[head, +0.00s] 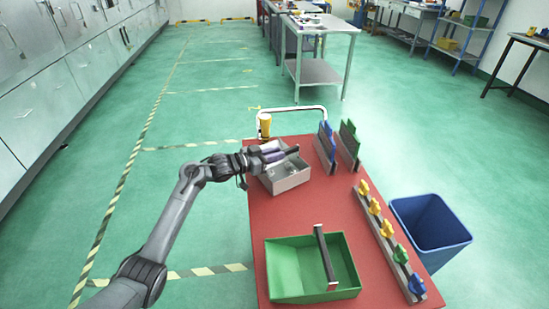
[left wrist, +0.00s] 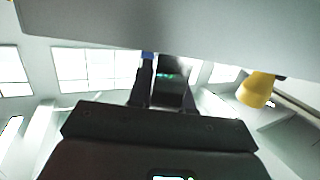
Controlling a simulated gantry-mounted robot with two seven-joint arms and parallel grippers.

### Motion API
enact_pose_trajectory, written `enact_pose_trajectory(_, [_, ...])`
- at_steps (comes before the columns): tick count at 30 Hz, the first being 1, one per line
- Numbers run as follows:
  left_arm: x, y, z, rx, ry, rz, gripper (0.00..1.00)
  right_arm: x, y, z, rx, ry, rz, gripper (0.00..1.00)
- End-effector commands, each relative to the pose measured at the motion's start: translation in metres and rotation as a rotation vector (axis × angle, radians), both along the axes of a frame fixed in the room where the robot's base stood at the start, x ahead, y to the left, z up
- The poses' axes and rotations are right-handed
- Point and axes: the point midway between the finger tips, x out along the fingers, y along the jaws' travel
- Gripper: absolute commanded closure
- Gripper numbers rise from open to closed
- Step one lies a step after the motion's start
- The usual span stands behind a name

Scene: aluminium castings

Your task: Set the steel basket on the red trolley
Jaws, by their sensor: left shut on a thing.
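The steel basket (head: 288,180) is a light grey open box over the far left part of the red trolley (head: 300,217). My left gripper (head: 277,154) is at the top of the basket, shut on its dark bar handle. The basket looks level; I cannot tell whether its base touches the trolley top. In the left wrist view, the fingers of my left gripper (left wrist: 160,88) point away, and a large pale grey surface fills the top. The jaws hide part of the handle. My right gripper is not in view.
A green basket (head: 347,292) with a dark handle stands near on the trolley. A rail with coloured knobs (head: 391,245) and blue and green upright plates (head: 348,146) line the right. A yellow cup-like thing (head: 264,124) is at the far left corner. A blue bin (head: 431,232) stands beside.

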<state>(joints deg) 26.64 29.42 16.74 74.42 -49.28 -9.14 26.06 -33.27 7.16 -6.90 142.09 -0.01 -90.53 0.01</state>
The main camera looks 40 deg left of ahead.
Motion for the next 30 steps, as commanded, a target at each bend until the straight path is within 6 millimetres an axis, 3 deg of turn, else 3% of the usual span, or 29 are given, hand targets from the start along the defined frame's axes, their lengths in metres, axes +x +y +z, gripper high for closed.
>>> enact_pose_trajectory(13, [0.0003, 0.0006, -0.0035, 0.0, -0.006, 0.001, 1.0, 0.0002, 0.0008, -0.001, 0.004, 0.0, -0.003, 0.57])
enact_pose_trajectory(14, [0.0, 0.0002, -0.0051, 0.0, -0.002, 0.0, 0.77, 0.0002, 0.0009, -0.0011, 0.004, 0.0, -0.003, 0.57])
enact_pose_trajectory(18, [0.0, 0.0003, -0.005, 0.0, -0.002, 0.0, 0.56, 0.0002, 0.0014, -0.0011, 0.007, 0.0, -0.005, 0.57])
enact_pose_trajectory(30, [-0.0023, 0.0013, -0.0017, 0.001, -0.001, 0.001, 0.56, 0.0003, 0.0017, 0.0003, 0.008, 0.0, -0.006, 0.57])
